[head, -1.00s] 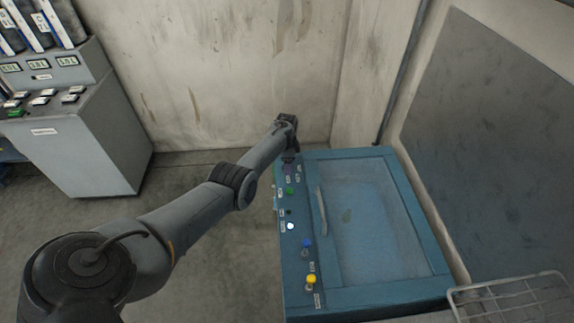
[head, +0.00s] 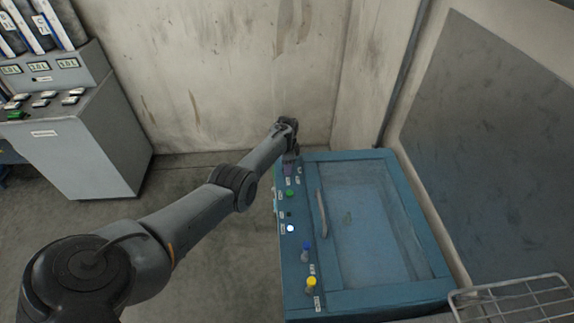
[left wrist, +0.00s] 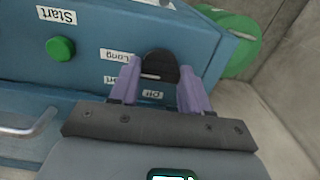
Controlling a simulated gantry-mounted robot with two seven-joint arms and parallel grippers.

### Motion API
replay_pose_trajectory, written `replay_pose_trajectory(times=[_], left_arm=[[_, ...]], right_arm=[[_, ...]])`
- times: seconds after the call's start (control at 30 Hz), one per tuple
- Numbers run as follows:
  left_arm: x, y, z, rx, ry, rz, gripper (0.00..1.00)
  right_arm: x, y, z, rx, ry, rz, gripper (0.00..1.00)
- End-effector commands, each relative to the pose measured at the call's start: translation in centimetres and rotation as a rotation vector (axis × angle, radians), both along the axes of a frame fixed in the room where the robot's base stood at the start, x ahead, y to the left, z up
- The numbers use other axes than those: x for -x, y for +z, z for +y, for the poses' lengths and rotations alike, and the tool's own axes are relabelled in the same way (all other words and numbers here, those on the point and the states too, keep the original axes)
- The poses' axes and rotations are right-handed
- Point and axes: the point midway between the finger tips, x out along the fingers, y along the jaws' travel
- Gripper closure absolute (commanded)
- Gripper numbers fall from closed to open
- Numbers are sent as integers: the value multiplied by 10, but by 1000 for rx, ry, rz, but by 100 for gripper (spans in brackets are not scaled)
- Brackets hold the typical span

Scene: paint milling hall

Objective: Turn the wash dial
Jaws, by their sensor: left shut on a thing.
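The wash dial (left wrist: 160,64) is a black knob on the blue washer's panel, in the upper middle of the left wrist view. The labels "Long" and "Off" sit by it, the latter upside down. My left gripper (head: 289,171) is at the far end of the panel in the head view, where it hides the dial. In the left wrist view its two purple fingers (left wrist: 160,77) stand on either side of the dial and are shut on it. My right gripper is not in view.
The washer (head: 370,301) has a lid with a handle (head: 322,213). Its panel carries a green Start button (left wrist: 60,48), a white lamp (head: 290,228), a blue knob (head: 306,246) and a yellow knob (head: 311,284). A wire rack (head: 510,297) is at lower right, a grey console (head: 85,150) at left.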

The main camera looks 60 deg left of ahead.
Motion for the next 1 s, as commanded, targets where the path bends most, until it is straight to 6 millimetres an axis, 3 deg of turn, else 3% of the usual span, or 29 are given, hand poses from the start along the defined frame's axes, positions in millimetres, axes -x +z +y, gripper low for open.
replay_pose_trajectory(times=[0.37, 1.0], left_arm=[[0, 1, 0, 0, 214, 0, 84], [0, 0, 0, 1, 821, 0, 84]], right_arm=[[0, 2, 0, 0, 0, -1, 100], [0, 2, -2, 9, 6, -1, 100]])
